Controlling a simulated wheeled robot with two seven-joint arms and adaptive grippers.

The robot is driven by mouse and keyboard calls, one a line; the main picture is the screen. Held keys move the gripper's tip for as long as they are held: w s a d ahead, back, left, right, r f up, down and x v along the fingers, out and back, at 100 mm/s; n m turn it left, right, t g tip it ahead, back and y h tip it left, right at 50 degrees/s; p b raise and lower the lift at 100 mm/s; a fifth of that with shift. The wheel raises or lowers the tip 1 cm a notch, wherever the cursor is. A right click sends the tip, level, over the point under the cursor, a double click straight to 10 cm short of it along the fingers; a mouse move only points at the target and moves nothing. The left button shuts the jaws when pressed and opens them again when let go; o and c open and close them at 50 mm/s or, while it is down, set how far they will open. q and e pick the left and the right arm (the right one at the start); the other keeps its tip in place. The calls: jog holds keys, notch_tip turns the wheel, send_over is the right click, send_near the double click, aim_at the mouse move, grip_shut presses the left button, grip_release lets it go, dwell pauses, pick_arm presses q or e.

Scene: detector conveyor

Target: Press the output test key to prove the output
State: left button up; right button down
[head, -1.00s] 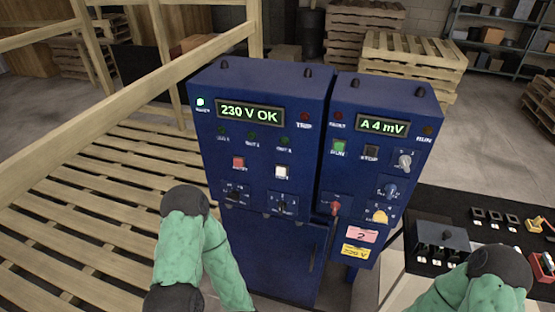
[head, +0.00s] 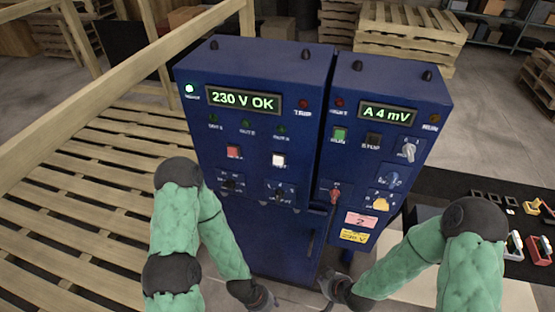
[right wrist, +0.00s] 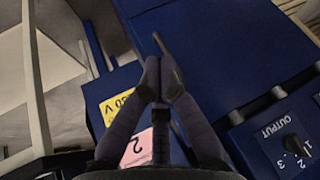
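The blue cabinet (head: 245,60) has a green display reading "230 V OK" (head: 243,101). A white square key (head: 278,160), which looks like the test key, sits right of a red key (head: 233,152); its label is too blurred to read surely. The output selector (head: 280,191) is below the white key and shows in the right wrist view (right wrist: 293,146). My right gripper (head: 338,288) is low in front of the cabinets, below the keys; its fingertips (right wrist: 160,72) look shut and empty. My left gripper (head: 262,296) is low before the cabinet door, its fingers unclear.
The adjoining right cabinet (head: 392,75) shows "A 4 mV" and carries knobs, a red plug (head: 334,195), and pink (head: 360,220) and yellow (head: 354,237) labels. A dark table (head: 440,185) stands right; wooden slats (head: 90,215) lie left.

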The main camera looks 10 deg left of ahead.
aim_at(278, 161)
jog(key=w+a+r+n+t+y, duration=0.1)
jog(key=w+a+r+n+t, duration=0.1)
jog(key=w+a+r+n, duration=0.3)
jog(key=a+r+n+t+y+p, duration=0.1)
jog(key=a+r+t, duration=0.1)
jog(key=r, duration=0.4)
jog(key=w+a+r+n+t+y, duration=0.1)
jog(key=w+a+r+n+t, duration=0.1)
jog(key=w+a+r+n, duration=0.3)
jog(key=s+a+r+n+t+y, duration=0.1)
jog(key=a+r+n+y, duration=0.1)
jog(key=r, duration=0.3)
jog(key=s+a+r+n+t+y+p, duration=0.1)
jog(key=s+a+r+n+y, duration=0.1)
jog(key=r, duration=0.4)
jog(key=s+a+r+n+t+y, duration=0.1)
jog(key=a+r, duration=0.2)
jog(key=r, duration=0.3)
jog(key=shift+s+a+r+n+y+p, duration=0.15)
jog(key=shift+s+a+n+y+p, duration=0.15)
jog(key=shift+n+y, duration=0.1)
jog(key=w+b, duration=0.1)
jog(key=w, duration=0.7)
jog(key=shift+w+d, duration=0.15)
jog(key=shift+w, duration=0.25)
